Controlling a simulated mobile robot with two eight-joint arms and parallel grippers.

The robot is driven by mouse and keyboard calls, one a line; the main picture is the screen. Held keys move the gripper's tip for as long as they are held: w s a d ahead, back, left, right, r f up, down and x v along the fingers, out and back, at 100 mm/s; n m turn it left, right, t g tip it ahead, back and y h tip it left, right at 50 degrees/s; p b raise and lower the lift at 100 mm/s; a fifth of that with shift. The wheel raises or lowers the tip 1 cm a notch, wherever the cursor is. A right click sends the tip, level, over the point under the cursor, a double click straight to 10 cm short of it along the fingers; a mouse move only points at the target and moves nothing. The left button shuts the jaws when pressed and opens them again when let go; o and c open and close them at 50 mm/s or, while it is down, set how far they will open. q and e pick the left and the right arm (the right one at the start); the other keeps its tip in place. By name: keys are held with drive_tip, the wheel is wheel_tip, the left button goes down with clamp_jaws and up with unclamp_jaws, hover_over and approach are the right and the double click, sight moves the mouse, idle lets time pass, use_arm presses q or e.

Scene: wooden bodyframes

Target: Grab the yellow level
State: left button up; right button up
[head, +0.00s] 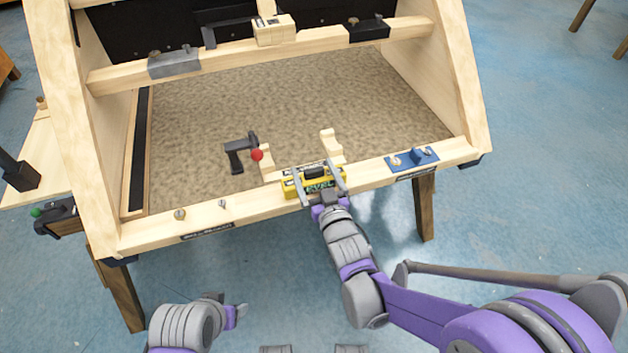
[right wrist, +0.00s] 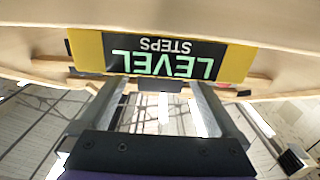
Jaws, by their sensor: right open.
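The yellow level (head: 289,189) lies on the front beam of the wooden frame, near its middle. In the right wrist view the level (right wrist: 90,48) fills the upper middle, its dark label reading "LEVEL STEPS" upside down. My right gripper (head: 318,170) is open at the level, its two fingers spread apart across it in the head view. In the right wrist view the fingers of my right gripper (right wrist: 161,86) reach the level's lower edge; whether they touch it I cannot tell. My left gripper (head: 236,311) is low in the head view, away from the frame; its fingers are too unclear to judge.
The wooden frame (head: 250,212) has a carpeted panel. A black tool (head: 237,155) with a red ball (head: 257,155) lies behind the beam, left of the level. Wooden pegs (head: 329,146) stand behind it. A blue plate (head: 411,160) sits right on the beam.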

drive_tip(key=shift+w, duration=0.1)
drive_tip(key=shift+c, duration=0.3)
clamp_jaws()
drive_tip(key=shift+r, duration=0.1)
